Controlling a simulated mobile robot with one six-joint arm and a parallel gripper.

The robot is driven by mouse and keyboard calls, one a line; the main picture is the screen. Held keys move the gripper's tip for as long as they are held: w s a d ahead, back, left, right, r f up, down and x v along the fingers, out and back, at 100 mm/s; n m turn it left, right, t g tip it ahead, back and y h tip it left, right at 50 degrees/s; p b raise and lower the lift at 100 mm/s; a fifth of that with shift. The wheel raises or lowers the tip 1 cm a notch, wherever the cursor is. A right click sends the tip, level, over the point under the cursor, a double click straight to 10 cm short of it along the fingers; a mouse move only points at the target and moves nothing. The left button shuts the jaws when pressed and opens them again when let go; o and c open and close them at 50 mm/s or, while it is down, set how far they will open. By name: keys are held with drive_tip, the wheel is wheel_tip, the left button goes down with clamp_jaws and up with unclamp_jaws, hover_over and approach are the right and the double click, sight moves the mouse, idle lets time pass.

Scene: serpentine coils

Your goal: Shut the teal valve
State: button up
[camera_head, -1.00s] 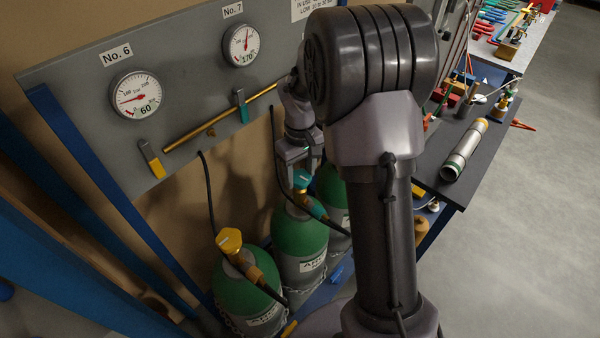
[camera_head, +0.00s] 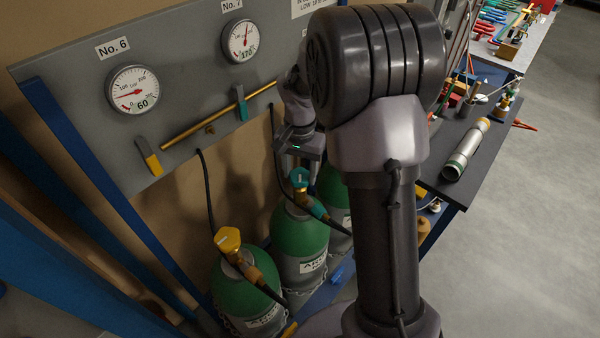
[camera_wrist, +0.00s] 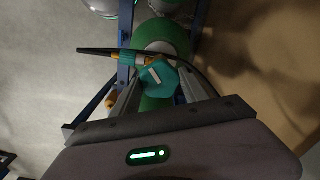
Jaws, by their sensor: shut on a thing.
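The teal valve (camera_head: 299,179) is a faceted knob with a pale mark, on the brass fitting of the middle green cylinder (camera_head: 299,235). In the wrist view, the teal knob (camera_wrist: 157,77) sits between the two fingers of my gripper (camera_wrist: 160,84). My gripper (camera_head: 304,166) is shut on the knob from above. In the head view my arm's wrist and the fingers' angle partly hide the contact.
A yellow valve (camera_head: 228,239) tops the front green cylinder (camera_head: 238,290). Behind stands a grey panel (camera_head: 80,80) with gauges, a brass pipe (camera_head: 190,130), a yellow lever (camera_head: 150,157) and a teal lever (camera_head: 241,103). Hoses hang close by. A cluttered bench (camera_head: 440,150) is right.

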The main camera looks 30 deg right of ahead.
sight(300, 174)
drive_tip(key=m+b, duration=0.1)
drive_tip(key=m, duration=0.3)
drive_tip(key=shift+m+b, duration=0.55)
drive_tip(key=shift+m, duration=1.45)
drive_tip(key=o, duration=1.4)
wheel_tip(300, 174, up, 18)
drive_tip(key=p, duration=0.5)
drive_tip(key=shift+f, duration=0.25)
